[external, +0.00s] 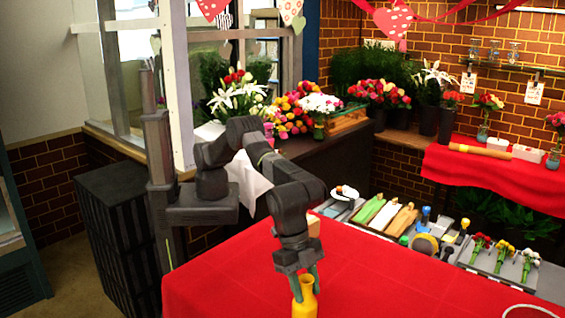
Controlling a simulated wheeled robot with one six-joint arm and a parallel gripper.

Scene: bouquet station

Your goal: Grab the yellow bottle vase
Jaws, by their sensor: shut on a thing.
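The yellow bottle vase (304,301) stands at the front edge of the picture, over the red-covered table. Its lower part is cut off by the bottom of the frame. My gripper (304,284) points down from above, with its greenish fingers on either side of the vase's neck. The fingers are shut on the vase. Whether the vase touches the table cannot be seen.
The red tablecloth (390,285) is mostly clear around the vase. A tan block (314,226) sits behind my wrist. Trays with tools (432,240) and small bouquets (503,250) lie along the far right side. A white ring (530,308) shows at lower right.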

